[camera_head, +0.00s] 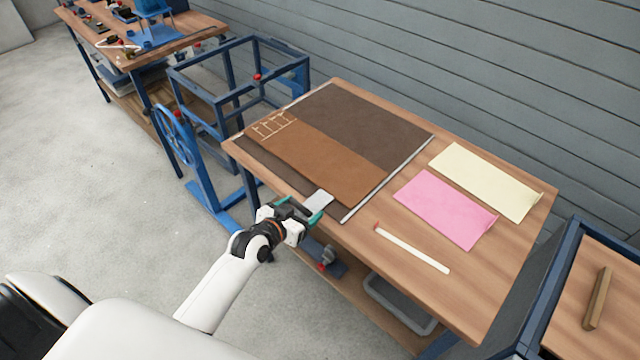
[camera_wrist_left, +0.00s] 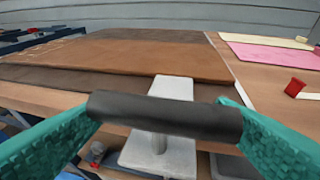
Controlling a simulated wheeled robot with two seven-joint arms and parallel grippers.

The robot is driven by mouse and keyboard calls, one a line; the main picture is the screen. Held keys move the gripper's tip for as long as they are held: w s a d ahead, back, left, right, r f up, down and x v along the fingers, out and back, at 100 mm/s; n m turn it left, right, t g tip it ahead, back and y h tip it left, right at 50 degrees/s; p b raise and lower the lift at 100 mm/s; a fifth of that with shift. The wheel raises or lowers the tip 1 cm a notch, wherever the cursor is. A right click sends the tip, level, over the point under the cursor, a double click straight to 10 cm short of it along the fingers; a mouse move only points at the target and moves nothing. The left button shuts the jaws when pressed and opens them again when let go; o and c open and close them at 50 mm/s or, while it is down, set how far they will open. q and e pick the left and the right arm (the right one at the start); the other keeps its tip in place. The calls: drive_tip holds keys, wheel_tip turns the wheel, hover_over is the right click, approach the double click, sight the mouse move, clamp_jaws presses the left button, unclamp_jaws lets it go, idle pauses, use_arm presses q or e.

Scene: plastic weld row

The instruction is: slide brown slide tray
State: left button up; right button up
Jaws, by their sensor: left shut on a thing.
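The brown slide tray appears as a flat dark brown board (camera_head: 370,125) on the wooden table, with a lighter brown sheet (camera_head: 320,165) on it. A white bracket (camera_head: 319,199) lies over its front edge, and in the left wrist view it carries a dark round handle bar (camera_wrist_left: 165,115). My left gripper (camera_head: 299,210) is at the table's front edge, its green fingers shut on the handle bar. The lighter sheet also shows in the left wrist view (camera_wrist_left: 150,57). My right gripper is in neither view.
Pink (camera_head: 445,206) and cream sheets (camera_head: 487,181) and a white strip with a red end (camera_head: 412,248) lie right of the board. A blue frame with a wheel (camera_head: 175,135) stands left of the table (camera_head: 500,270). A grey bin (camera_head: 400,305) sits on the lower shelf.

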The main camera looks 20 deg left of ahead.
use_arm(q)
drive_tip(key=s, duration=0.1)
drive_tip(key=s+a, duration=0.1)
drive_tip(key=s, duration=0.1)
drive_tip(key=shift+s+p, duration=0.3)
drive_tip(key=shift+p, duration=0.1)
drive_tip(key=shift+s+a+f, duration=0.1)
drive_tip(key=shift+s+f, duration=0.1)
drive_tip(key=o, duration=1.2)
drive_tip(key=shift+s+r, duration=0.15)
drive_tip(key=shift+a, duration=0.1)
drive_tip(key=b+v, duration=0.1)
drive_tip(key=v, duration=1.1)
